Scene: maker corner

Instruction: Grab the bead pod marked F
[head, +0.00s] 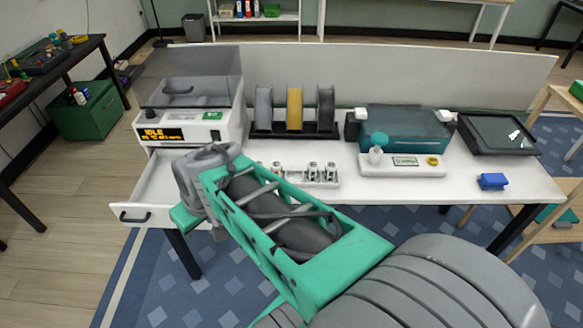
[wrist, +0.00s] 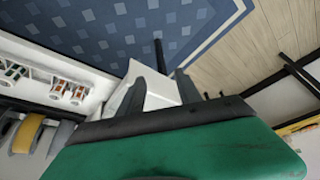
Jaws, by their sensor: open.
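Several small pods stand in a white rack (head: 325,182) on the table; one pod (head: 313,171) is just right of my arm. My arm partly hides the rack's left part. The pods also show at the left of the wrist view, where one pod (wrist: 77,95) stands nearest the rack's end. No letter is readable, so I cannot tell which is F. My gripper (wrist: 167,88) is open and empty in the wrist view, with a white surface, probably the pulled-out drawer (head: 146,211), beyond its fingers. It is well apart from the pods. In the head view its fingertips are hidden.
A white machine with an IDLE display (head: 178,133) stands above the drawer. Filament spools (head: 294,108) stand behind the rack. A teal-lidded machine (head: 405,130), a dark tablet (head: 499,134) and a blue block (head: 492,181) are at the right. The front-right tabletop is mostly clear.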

